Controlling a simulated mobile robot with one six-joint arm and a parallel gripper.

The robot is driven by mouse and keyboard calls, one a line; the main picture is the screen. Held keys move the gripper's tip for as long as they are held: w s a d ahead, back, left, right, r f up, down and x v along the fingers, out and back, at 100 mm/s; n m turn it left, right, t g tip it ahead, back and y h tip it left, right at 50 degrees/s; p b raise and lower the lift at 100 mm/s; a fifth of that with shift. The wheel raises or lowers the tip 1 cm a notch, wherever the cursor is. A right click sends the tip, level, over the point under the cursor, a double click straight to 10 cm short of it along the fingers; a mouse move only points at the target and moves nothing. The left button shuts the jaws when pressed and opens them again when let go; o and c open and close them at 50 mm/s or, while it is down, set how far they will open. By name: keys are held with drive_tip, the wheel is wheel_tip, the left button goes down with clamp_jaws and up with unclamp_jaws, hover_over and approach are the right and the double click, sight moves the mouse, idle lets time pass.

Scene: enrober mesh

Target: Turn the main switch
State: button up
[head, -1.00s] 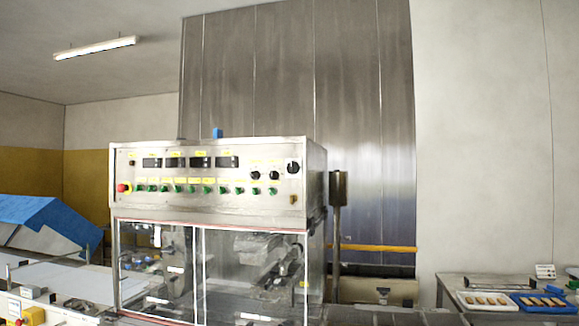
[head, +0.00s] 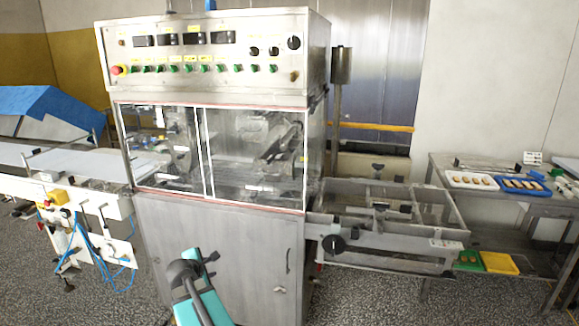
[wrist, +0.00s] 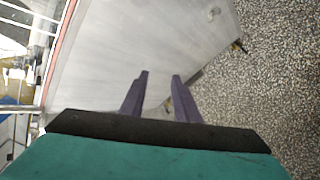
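The control panel (head: 215,75) of the steel machine shows at the upper middle of the head view. A large black rotary knob (head: 293,42) on a pale plate sits at its upper right corner; it looks like the main switch, though its label is unreadable. Two smaller black knobs (head: 264,51) sit left of it. My gripper (head: 203,257) is low in front of the machine's lower cabinet, well below the panel. In the wrist view, my gripper (wrist: 160,76) has its two purple fingers apart with nothing between them. The wrist view does not show the switch.
A red emergency button (head: 118,70) and several green buttons line the panel. Clear guard windows (head: 255,150) are below it. A mesh conveyor frame with a black knob (head: 334,244) juts out on the right. A table with trays (head: 472,181) stands farther right. Speckled floor is open in front.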

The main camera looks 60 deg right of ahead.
drive_tip(key=d+r+n+t+h+p, duration=0.1)
drive_tip(key=d+r+h, duration=0.1)
drive_tip(key=d+r, duration=0.5)
drive_tip(key=d+r+n+h, duration=0.1)
drive_tip(key=d+r, duration=0.1)
drive_tip(key=r, duration=0.8)
drive_tip(key=n+t+h+p, duration=0.1)
drive_tip(key=n+h+p, duration=0.3)
drive_tip(key=n+h, duration=0.55)
approach(293, 41)
drive_tip(key=v, duration=0.5)
drive_tip(key=shift+a+f+m, duration=0.15)
drive_tip(key=shift+a+m, duration=0.05)
drive_tip(key=shift+m, duration=0.15)
drive_tip(key=shift+d, duration=0.1)
drive_tip(key=shift+p+x, duration=2)
drive_tip(key=shift+x, duration=4.85)
drive_tip(key=shift+c, duration=0.4)
